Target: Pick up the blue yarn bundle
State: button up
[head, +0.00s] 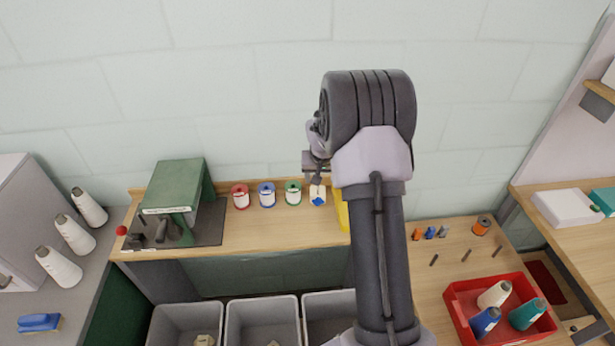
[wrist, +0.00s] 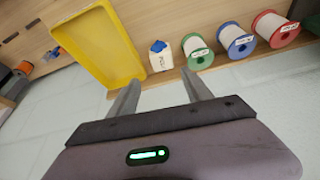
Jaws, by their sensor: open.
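The blue yarn bundle (head: 317,201) is a small blue piece on a white labelled block (wrist: 162,62), on the back bench right of the green spool. In the wrist view the bundle (wrist: 158,46) sits between the yellow tray and the green spool. My gripper (wrist: 160,88) is open and empty, its two fingers pointing toward the block with a gap still between. In the head view my gripper (head: 317,182) is just above the block, and my arm hides much of the bench to its right.
Red (head: 240,196), blue (head: 267,194) and green (head: 293,192) spools stand in a row left of the block. A yellow tray (wrist: 97,47) lies close on its other side. A green machine (head: 176,185) stands left; grey bins (head: 262,318) are below in front.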

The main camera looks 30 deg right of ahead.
aim_at(318, 192)
jog(key=x, duration=0.3)
jog(key=b+x, duration=0.1)
jog(key=x, duration=0.6)
jog(key=shift+s+a+f, duration=0.1)
jog(key=shift+s+a, duration=0.15)
jog(key=shift+s, duration=0.1)
jog(key=x, duration=0.3)
jog(key=b+x, duration=0.1)
jog(key=x, duration=0.1)
jog(key=shift+w, duration=0.3)
jog(key=shift+s, duration=0.1)
jog(key=c, duration=1.1)
jog(key=shift+r, duration=0.4)
notch_tip(318, 192, up, 3)
jog(key=shift+s+a+r+p, duration=0.1)
jog(key=shift+r+p, duration=0.05)
jog(key=shift+p, duration=0.2)
jog(key=s+a+b, duration=0.1)
jog(key=s+a, duration=0.2)
jog(key=s, duration=0.1)
jog(key=s+a+b, duration=0.1)
jog(key=s+a, duration=0.2)
jog(key=s, duration=0.1)
jog(key=s+a+b, duration=0.2)
jog(key=s+a, duration=0.1)
jog(key=s, duration=0.1)
jog(key=shift+r, duration=0.4)
jog(key=shift+s+a+r, duration=0.15)
jog(key=shift+s+r, duration=0.05)
jog(key=shift+s, duration=0.1)
